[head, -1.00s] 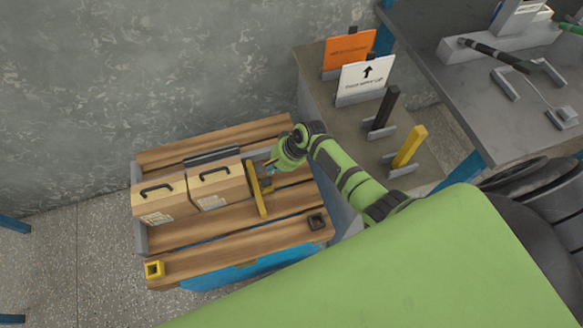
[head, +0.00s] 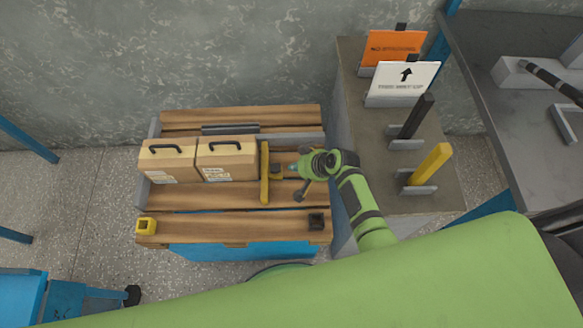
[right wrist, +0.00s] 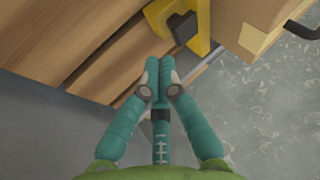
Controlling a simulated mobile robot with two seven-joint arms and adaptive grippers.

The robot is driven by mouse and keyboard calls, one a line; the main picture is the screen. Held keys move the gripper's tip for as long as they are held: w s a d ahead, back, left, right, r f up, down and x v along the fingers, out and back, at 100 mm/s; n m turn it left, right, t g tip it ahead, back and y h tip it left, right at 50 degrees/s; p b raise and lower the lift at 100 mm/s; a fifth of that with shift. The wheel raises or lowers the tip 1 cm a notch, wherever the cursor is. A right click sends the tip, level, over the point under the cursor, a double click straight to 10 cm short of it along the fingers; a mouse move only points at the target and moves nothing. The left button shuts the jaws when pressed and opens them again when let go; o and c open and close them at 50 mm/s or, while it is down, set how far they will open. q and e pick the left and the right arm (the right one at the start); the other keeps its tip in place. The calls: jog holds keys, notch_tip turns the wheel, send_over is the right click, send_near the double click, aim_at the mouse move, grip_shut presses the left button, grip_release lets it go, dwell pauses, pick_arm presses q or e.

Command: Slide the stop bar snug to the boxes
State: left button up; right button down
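Two tan boxes with black handles, the left box (head: 167,163) and the right box (head: 228,160), stand side by side on a wooden deck. The yellow stop bar (head: 264,185) lies just right of the right box, with a small block on its right side. Whether bar and box touch is not clear. My right gripper (head: 293,169) is right of the bar. In the right wrist view its teal fingertips (right wrist: 160,75) are together with nothing between them, short of the yellow bar (right wrist: 159,17) and its dark block. My left gripper is out of view.
A grey rail (head: 295,139) runs behind the boxes. A yellow square socket (head: 146,226) and a black one (head: 316,221) sit on the deck's front plank. A grey cabinet (head: 365,170) at right holds signs and black and yellow posts. A wall stands behind.

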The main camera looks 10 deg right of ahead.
aim_at(272, 171)
jog(key=shift+b+x, duration=0.3)
jog(key=shift+x, duration=0.85)
jog(key=shift+w+a+f, duration=0.1)
jog(key=shift+f, duration=0.1)
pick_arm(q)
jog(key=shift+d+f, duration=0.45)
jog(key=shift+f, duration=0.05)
pick_arm(e)
jog(key=shift+f, duration=0.1)
jog(key=shift+a, duration=0.1)
jog(key=shift+w+a, duration=0.2)
jog(key=shift+a, duration=0.45)
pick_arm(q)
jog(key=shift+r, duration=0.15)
